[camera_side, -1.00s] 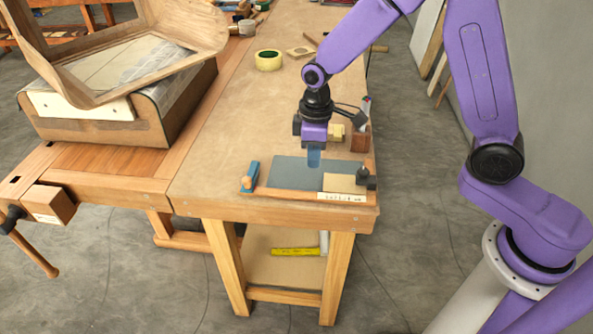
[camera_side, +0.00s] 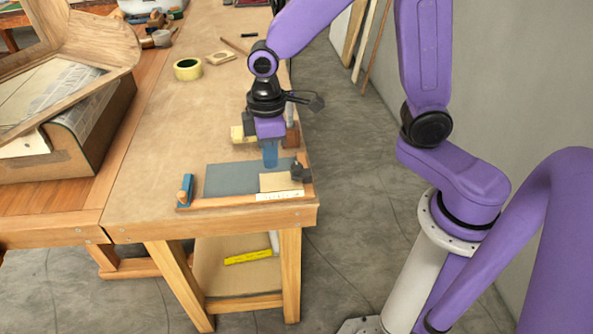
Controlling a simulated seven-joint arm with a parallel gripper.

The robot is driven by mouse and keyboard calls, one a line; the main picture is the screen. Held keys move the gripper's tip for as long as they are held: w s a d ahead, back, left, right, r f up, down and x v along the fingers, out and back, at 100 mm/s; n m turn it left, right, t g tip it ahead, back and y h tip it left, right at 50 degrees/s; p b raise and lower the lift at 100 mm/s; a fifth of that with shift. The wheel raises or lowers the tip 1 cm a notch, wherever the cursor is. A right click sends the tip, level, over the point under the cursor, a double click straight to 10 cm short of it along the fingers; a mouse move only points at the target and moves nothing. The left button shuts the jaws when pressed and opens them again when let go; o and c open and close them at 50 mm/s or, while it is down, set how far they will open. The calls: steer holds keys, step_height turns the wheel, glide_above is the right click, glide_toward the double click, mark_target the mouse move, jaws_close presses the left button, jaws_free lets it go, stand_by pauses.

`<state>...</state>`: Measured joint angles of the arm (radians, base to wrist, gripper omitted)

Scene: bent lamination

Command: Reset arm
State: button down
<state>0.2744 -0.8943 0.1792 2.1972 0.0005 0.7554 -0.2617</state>
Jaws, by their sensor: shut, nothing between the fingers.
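My gripper (camera_side: 270,163) has blue fingers and points straight down at the right end of the bench. It is shut and empty. It hangs by the back right part of a dark grey mat (camera_side: 225,178) and just behind a small tan block (camera_side: 275,183). I cannot tell exactly how far the fingertips are above the mat.
A blue clamp (camera_side: 186,188) stands at the mat's left and a dark clamp (camera_side: 300,173) at its right. Small wooden blocks (camera_side: 291,134) sit behind my gripper. A tape roll (camera_side: 188,69) lies farther back. A bent wooden piece on a box (camera_side: 100,125) fills the left.

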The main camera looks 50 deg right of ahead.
steer(key=s+d+r+n, duration=0.1)
steer(key=s+d+r, duration=0.1)
steer(key=s, duration=0.8)
steer(key=s+d+r+n, duration=0.1)
steer(key=s+d+r, duration=0.1)
steer(key=s+d, duration=0.3)
steer(key=s, duration=0.4)
steer(key=shift+s+d+r+n, duration=0.2)
steer(key=shift+s+d+n, duration=0.1)
steer(key=shift+s, duration=0.1)
steer(key=c, duration=1.8)
jaws_free()
